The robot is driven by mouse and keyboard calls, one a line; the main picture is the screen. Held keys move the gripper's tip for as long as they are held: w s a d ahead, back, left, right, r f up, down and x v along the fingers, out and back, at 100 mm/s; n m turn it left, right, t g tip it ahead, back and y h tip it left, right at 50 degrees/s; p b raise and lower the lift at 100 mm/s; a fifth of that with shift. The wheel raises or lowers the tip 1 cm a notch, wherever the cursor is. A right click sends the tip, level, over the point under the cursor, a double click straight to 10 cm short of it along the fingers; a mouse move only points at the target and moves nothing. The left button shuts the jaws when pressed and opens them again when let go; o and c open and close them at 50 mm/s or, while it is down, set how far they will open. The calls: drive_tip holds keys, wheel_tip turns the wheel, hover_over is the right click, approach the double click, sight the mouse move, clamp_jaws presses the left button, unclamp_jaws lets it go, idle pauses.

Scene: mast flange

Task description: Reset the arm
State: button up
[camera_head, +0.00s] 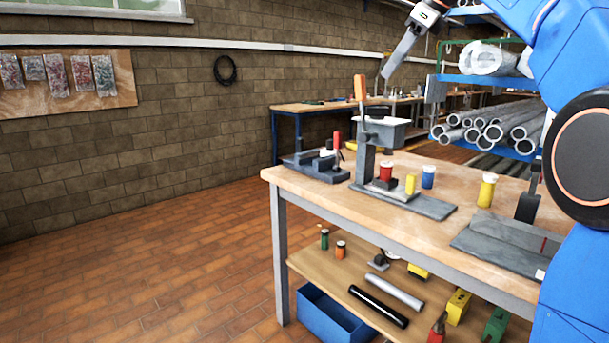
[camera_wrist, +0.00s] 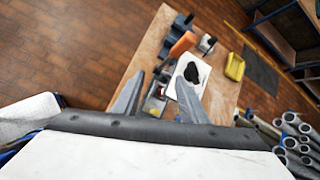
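My gripper (camera_head: 387,72) hangs in the air at the top right of the head view, above and behind the workbench (camera_head: 330,198). In the wrist view, my gripper (camera_wrist: 162,78) shows two grey fingers spread apart with a gap between them. I see nothing held between them; bench items show beyond the gap.
A rack of metal pipes (camera_head: 500,124) stands behind. The tiled floor at left is clear.

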drive_tip(key=s+d+f+n+h, duration=0.1)
drive_tip(key=s+d+f+n, duration=0.1)
drive_tip(key=s+f+n, duration=0.5)
drive_tip(key=s+d+f+n+h, duration=0.2)
drive_tip(key=s+f+n, duration=0.6)
drive_tip(key=s+f, duration=1.1)
drive_tip(key=s+d+f+n+g+h, duration=0.1)
drive_tip(key=s+f+n, duration=0.7)
drive_tip(key=f, duration=1.5)
drive_tip(key=s+d, duration=0.1)
drive_tip(key=s, duration=0.4)
drive_tip(key=shift+s+d+f, duration=0.15)
drive_tip(key=shift+s+f, duration=0.05)
drive_tip(key=shift+s, duration=0.05)
